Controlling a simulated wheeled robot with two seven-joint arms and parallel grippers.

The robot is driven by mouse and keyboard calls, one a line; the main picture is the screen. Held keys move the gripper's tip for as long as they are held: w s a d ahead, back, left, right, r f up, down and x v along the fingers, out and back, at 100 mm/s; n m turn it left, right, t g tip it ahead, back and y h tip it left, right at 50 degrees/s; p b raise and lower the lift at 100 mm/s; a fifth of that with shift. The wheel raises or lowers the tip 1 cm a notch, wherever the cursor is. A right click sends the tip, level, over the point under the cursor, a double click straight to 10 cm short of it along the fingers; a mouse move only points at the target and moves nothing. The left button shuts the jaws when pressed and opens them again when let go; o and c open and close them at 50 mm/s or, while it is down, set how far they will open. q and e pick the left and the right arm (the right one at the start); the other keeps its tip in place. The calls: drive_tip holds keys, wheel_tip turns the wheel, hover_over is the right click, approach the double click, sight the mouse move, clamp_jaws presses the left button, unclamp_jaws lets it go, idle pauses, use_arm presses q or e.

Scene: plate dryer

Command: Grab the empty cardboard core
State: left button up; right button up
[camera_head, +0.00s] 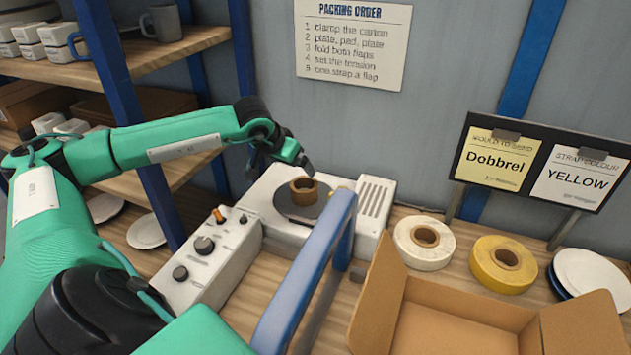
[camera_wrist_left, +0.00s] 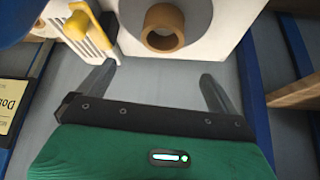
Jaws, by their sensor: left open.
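The cardboard core (camera_head: 304,196) is a short, hollow brown ring. It sits on a dark round plate on top of the white machine (camera_head: 270,197), with no tape around it. My left gripper (camera_head: 305,164) is just behind and above the core in the head view. In the left wrist view the gripper's two fingers (camera_wrist_left: 160,72) are spread apart with nothing between them. The core (camera_wrist_left: 178,40) shows there beyond the fingertips, apart from them. My right gripper is not in view.
A blue bar (camera_head: 308,270) rises in front of the machine, right of the control box (camera_head: 207,262). White tape (camera_head: 425,257) and yellow tape (camera_head: 482,270) rolls lie to the right. An open carton (camera_head: 450,325) stands at front right; plates (camera_head: 590,272) lie beyond. Shelves (camera_head: 150,60) stand left.

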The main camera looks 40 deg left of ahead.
use_arm(q)
drive_tip(key=p, duration=0.2)
approach(307, 189)
drive_tip(key=shift+w+d+f, duration=0.1)
drive_tip(key=shift+w+f, duration=0.1)
drive_tip(key=shift+w, duration=0.3)
drive_tip(key=shift+w+f, duration=0.25)
drive_tip(key=shift+w, duration=0.25)
drive_tip(key=shift+w+f, duration=0.1)
drive_tip(key=shift+f, duration=0.2)
drive_tip(key=shift+f+p, duration=0.35)
drive_tip(key=shift+p, duration=0.2)
drive_tip(key=p+x, duration=0.1)
drive_tip(key=x, duration=0.2)
drive_tip(key=shift+f+p, duration=0.35)
drive_tip(key=shift+w+f, duration=0.15)
drive_tip(key=shift+f, duration=0.25)
drive_tip(key=c, duration=1.1)
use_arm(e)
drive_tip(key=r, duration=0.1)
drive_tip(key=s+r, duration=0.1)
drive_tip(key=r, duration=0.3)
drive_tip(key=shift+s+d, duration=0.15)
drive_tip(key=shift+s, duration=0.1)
